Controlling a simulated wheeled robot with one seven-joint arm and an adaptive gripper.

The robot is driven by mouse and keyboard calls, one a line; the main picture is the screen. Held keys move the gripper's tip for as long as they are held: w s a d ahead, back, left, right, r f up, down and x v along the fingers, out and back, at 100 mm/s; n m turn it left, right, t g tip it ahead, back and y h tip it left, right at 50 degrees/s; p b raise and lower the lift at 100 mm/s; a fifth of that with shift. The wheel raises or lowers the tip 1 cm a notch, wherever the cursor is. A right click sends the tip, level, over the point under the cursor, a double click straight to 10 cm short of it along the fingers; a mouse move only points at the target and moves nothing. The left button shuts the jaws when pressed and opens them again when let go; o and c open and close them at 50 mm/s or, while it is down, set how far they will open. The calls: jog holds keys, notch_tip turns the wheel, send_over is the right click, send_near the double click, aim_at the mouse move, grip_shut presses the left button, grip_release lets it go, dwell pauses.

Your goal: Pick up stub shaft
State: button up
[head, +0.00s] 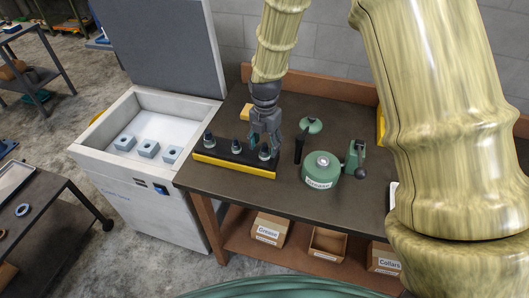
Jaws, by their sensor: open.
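A black rack with a yellow front edge (234,167) stands on the dark workbench. It holds three small upright dark parts with pale ringed bases: a left part (208,140), a middle part (236,146) and a right part (264,152). I cannot tell for certain which of them is the stub shaft. My gripper (265,143) points down above the right end of the rack, close over the right part. It is open, and its fingers partly cover the view there. I cannot tell whether it touches the part.
A green labelled pot (321,169), a dark upright tool (300,146) and a green device (355,158) stand right of the rack. A yellow block (245,113) lies behind. A white open-lidded cabinet (108,158) at left holds three grey blocks (148,148). Boxes sit on the lower shelf.

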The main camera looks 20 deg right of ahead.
jog(key=shift+a+f+p, duration=0.1)
jog(key=shift+f+p, duration=0.45)
jog(key=shift+f, duration=1.05)
jog(key=shift+s, duration=0.1)
grip_shut()
